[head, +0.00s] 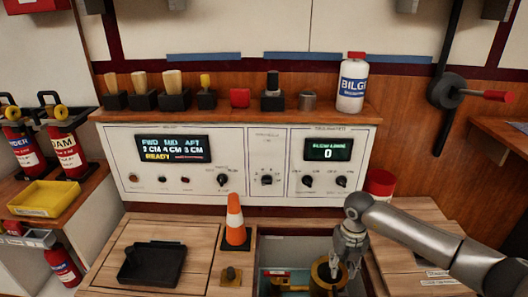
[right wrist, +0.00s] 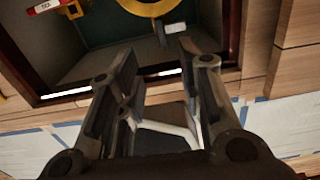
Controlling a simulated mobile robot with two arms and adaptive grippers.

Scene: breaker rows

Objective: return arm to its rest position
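My right arm (head: 410,226) reaches in from the right in the head view. Its gripper (head: 346,262) points down over an open recess in the counter. In the right wrist view the two fingers of this gripper (right wrist: 157,48) stand apart with nothing between them. A round yellow-rimmed thing (head: 322,275) lies in the recess just below the fingers; part of its rim (right wrist: 150,5) shows at the top of the right wrist view. I cannot tell from the head view how close the fingers are to it. My left gripper does not show.
An orange cone (head: 235,222) stands left of the recess. A black tray (head: 152,263) lies on the left counter. A red-lidded jar (head: 379,187) stands close behind my right arm. A white control panel (head: 270,165) with knobs and displays is behind. A bilge bottle (head: 351,86) stands on the shelf.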

